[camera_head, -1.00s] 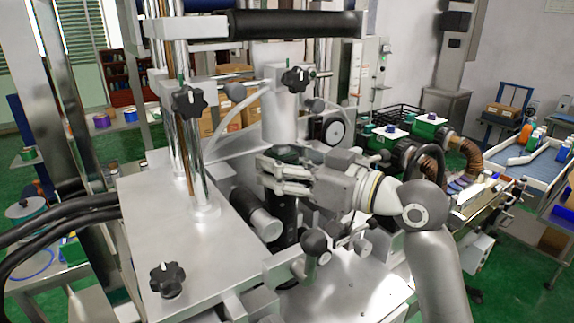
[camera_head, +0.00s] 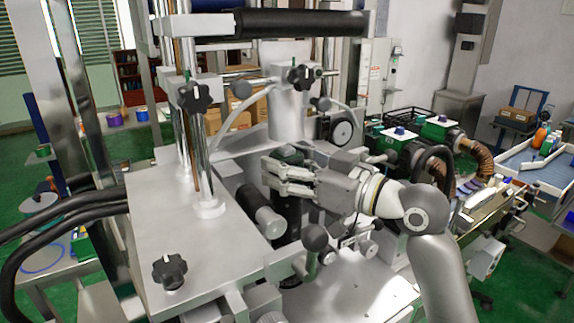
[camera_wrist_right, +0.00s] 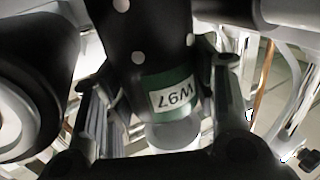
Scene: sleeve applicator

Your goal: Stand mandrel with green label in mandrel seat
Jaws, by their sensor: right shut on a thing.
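The mandrel with green label is a dark upright cylinder (camera_head: 288,213) at the middle of the machine in the head view. My right gripper (camera_head: 274,177) comes in from the right and is shut around its upper part. In the right wrist view the gripper (camera_wrist_right: 160,105) has one finger on each side of the black mandrel (camera_wrist_right: 135,40), which has pale round holes. Its green band (camera_wrist_right: 180,80) carries a white label (camera_wrist_right: 174,97), seen upside down. The mandrel's lower end and the mandrel seat are hidden in the head view, so I cannot tell whether they touch. My left gripper is out of view.
A dark grey cylinder with a pale end (camera_head: 270,222) lies close left of the mandrel. A ball-ended lever (camera_head: 315,237) stands in front. The machine's flat metal plate (camera_head: 215,245) and black star knob (camera_head: 169,271) are at left. A vertical cylinder (camera_head: 287,115) rises behind.

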